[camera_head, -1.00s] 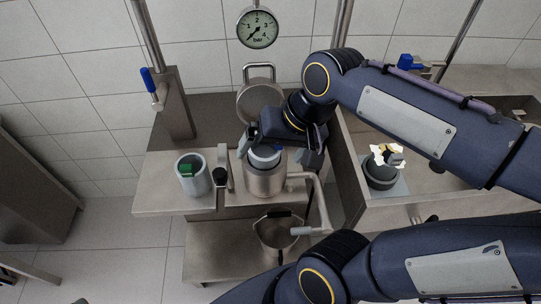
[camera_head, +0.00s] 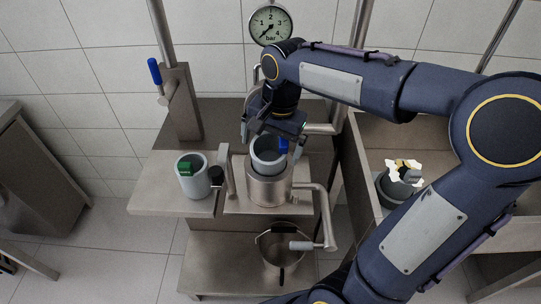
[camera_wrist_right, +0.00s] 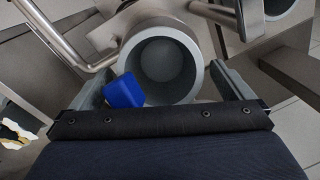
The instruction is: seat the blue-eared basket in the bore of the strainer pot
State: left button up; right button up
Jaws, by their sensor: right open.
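The grey basket (camera_head: 268,157) with a blue ear (camera_head: 283,146) stands upright in the mouth of the steel strainer pot (camera_head: 269,190). Its upper part shows above the pot's rim; how deep its lower end sits is hidden. My right gripper (camera_head: 273,143) is over the basket, its fingers apart on either side of it. In the right wrist view the basket (camera_wrist_right: 160,72) shows its empty inside, with the blue ear (camera_wrist_right: 124,91) near the left finger. I cannot tell whether a finger touches it. My left gripper is out of view.
A side pipe with handle (camera_head: 325,215) runs right of the pot. A pan (camera_head: 280,250) sits below. A dark round vessel (camera_head: 392,188) is in the basin at right.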

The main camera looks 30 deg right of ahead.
jog(key=shift+f, duration=0.65)
jog(key=shift+w, duration=0.1)
jog(key=c, duration=1.2)
jog(key=shift+r, duration=0.1)
jog(key=shift+r, duration=0.45)
notch_tip(320, 180, up, 2)
jog(key=shift+r+p, duration=0.25)
jog(key=shift+p, duration=0.05)
jog(key=s+a+r, duration=0.2)
jog(key=r, duration=0.1)
jog(key=s+a+r, duration=0.1)
jog(key=r, duration=0.1)
jog(key=shift+s+a, duration=0.1)
jog(key=s+a+r, duration=0.4)
jog(key=s+a, duration=0.2)
jog(key=s, duration=0.1)
jog(key=shift+a+r, duration=0.25)
jog(key=shift+a, duration=0.05)
